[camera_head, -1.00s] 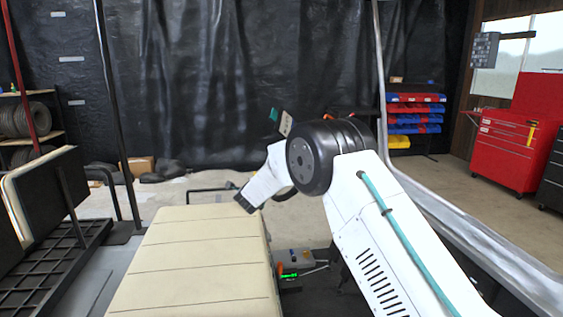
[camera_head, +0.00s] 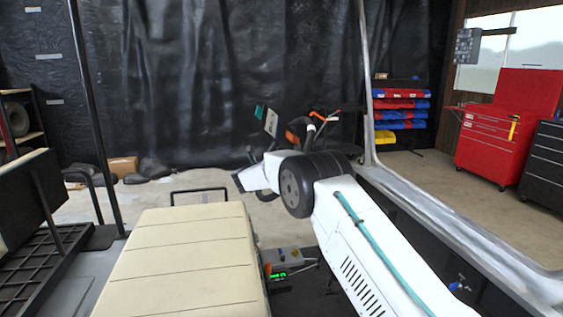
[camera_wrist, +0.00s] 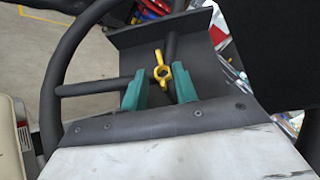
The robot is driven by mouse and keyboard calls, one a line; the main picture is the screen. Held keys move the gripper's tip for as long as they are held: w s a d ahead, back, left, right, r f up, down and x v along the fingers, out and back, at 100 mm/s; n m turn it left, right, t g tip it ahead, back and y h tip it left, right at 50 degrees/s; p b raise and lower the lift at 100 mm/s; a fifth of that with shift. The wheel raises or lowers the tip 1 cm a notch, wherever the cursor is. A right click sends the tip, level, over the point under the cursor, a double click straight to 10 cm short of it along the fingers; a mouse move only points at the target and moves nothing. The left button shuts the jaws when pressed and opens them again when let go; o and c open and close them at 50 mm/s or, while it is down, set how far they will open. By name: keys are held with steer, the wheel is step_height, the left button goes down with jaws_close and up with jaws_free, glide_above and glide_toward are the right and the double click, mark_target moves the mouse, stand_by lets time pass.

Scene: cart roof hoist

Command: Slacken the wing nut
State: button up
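A yellow wing nut (camera_wrist: 161,72) shows in the wrist view, in front of a dark grey rod and plate. Its wings look roughly upright. My gripper (camera_wrist: 158,90) is open, with its two green fingers apart. The wing nut appears between and slightly beyond the fingertips, and I see no contact; the exact depth gap is hard to tell. In the head view my arm reaches forward past the cream seat, and I cannot make out the fingers or the yellow wing nut there.
A black steering wheel (camera_wrist: 52,85) curves close on the left of the wrist view. The cream seat (camera_head: 180,260) lies left of my arm. A small box with a green display (camera_head: 283,257) sits beside the seat. A grey metal post (camera_head: 368,90) rises at right, before a red tool cabinet (camera_head: 490,145).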

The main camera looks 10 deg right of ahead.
steer(key=shift+w+d, duration=0.25)
jaws_close()
steer(key=shift+s+d+r+n+y, duration=0.1)
steer(key=shift+d+r+n+y, duration=0.15)
steer(key=shift+n+y, duration=1.25)
steer(key=shift+n, duration=0.1)
jaws_free()
